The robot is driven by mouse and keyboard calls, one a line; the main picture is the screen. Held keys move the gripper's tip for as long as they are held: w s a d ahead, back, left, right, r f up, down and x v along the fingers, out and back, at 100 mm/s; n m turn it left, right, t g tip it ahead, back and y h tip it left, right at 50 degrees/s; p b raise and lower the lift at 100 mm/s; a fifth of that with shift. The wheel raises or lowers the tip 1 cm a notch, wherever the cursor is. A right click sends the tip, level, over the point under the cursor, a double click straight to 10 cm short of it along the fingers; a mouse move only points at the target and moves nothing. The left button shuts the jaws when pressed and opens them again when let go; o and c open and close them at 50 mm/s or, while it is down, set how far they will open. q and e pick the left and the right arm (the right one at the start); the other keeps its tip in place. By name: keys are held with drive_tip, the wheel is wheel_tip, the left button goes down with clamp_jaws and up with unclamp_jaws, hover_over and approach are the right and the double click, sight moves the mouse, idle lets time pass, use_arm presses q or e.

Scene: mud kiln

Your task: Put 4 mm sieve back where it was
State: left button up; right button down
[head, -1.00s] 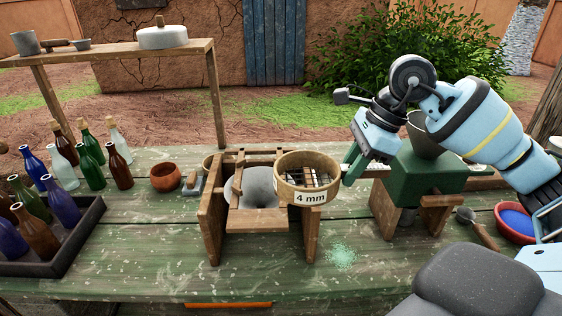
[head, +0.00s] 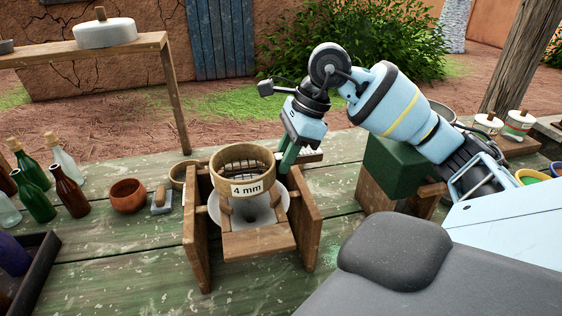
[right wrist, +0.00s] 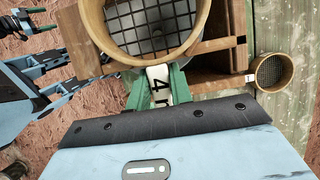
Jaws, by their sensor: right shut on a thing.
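The 4 mm sieve (head: 243,160) is a round wooden ring with a dark wire mesh and a white "4 mm" label. My right gripper (head: 287,160) is shut on its rim at the right side in the head view.
A smaller sieve (right wrist: 289,72) lies beside the stand. A clay bowl (head: 128,196) and a wooden-handled tool (head: 160,205) are left of it. Several bottles (head: 68,190) stand further left. A green hopper box (head: 395,165) is at the right.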

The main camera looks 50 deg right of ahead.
drive_tip(key=f, duration=0.2)
drive_tip(key=shift+w+a+f+b, duration=0.1)
drive_tip(key=shift+w+f+b, duration=0.2)
drive_tip(key=shift+f, duration=0.1)
drive_tip(key=shift+s+d+r, duration=0.1)
drive_tip(key=shift+s+d, duration=0.05)
drive_tip(key=shift+s, duration=0.3)
drive_tip(key=shift+s+d+r, duration=0.1)
drive_tip(key=shift+s, duration=0.35)
drive_tip(key=shift+w+a+f, duration=0.1)
drive_tip(key=shift+w, duration=0.25)
drive_tip(key=shift+w+f, duration=0.1)
drive_tip(key=shift+f, duration=0.05)
drive_tip(key=c, duration=1.3)
unclamp_jaws()
drive_tip(key=shift+s, duration=0.2)
drive_tip(key=shift+o, duration=0.2)
drive_tip(key=shift+w, duration=0.1)
drive_tip(key=shift+r, duration=0.2)
drive_tip(key=p+v, duration=0.1)
drive_tip(key=v, duration=1.1)
drive_tip(key=shift+a, duration=0.1)
